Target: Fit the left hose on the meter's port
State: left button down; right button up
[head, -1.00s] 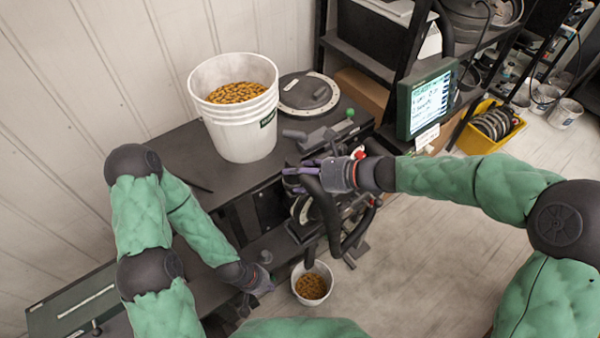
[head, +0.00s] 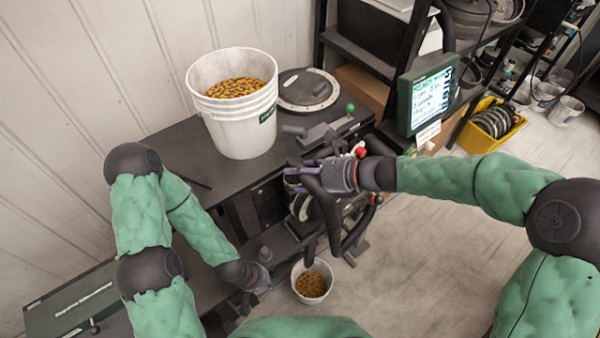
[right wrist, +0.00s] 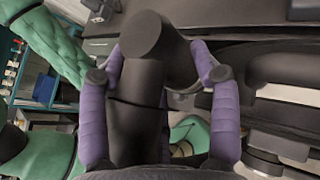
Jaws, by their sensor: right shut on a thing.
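The seed meter (head: 302,207) is a dark unit with a pale disc at the front of the bench, partly hidden behind my right arm and the hoses. My right gripper (head: 302,175) is shut on a thick black hose (head: 328,212) beside the meter. In the right wrist view its purple fingers (right wrist: 160,85) stand on both sides of the hose, whose blunt end (right wrist: 150,35) points up between them. I cannot tell whether this end touches a port. My left gripper (head: 262,280) hangs low at the bench front, left of the small bucket; its fingers are too small to read.
A white bucket of seed (head: 232,135) stands on the dark bench (head: 200,158). A small white bucket (head: 313,285) with seed is on the floor. A monitor (head: 430,98) stands at the right, a yellow crate (head: 485,130) behind it.

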jog(key=shift+f+b, duration=0.45)
jog(key=shift+f, duration=0.05)
dwell(0.7)
jog(key=o, duration=1.7)
jog(key=v, duration=1.2)
